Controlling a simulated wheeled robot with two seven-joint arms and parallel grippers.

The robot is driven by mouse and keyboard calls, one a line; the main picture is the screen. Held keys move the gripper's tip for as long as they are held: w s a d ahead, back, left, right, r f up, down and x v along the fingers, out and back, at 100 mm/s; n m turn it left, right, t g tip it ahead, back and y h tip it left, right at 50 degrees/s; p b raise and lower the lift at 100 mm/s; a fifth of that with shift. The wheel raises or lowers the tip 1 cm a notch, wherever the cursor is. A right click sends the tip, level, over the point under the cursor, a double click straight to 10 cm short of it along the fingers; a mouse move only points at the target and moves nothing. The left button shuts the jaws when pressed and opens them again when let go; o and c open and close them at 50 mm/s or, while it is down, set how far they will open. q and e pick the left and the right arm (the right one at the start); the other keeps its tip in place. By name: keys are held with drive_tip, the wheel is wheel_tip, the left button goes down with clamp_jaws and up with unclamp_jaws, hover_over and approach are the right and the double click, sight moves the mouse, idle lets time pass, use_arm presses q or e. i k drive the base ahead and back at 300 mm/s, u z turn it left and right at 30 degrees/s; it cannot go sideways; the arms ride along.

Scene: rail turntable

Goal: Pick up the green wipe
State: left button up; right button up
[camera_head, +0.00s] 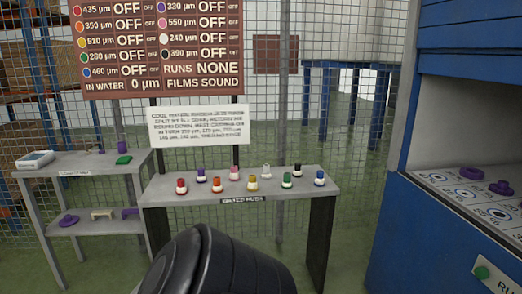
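A small flat green thing that looks like the green wipe (124,160) lies on the top of the grey side table (85,163) at the left. It is near the table's right end, just in front of a small purple upright thing (122,147). Neither of my grippers shows in the head view. A dark rounded part of my own arm fills the bottom middle and hides part of the floor and the front bench.
A white device (36,160) sits at the side table's left end. Purple pieces (69,221) lie on its lower shelf. The middle bench (160,198) holds several coloured knobs. A blue cabinet (420,225) stands at the right. Wire mesh closes the back.

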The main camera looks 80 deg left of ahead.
sight(124, 159)
drive_tip(key=u, duration=3.65)
drive_tip(key=i, duration=0.45)
drive_tip(key=u, duration=0.5)
drive_tip(key=i, duration=2.35)
drive_tip(key=z, duration=0.2)
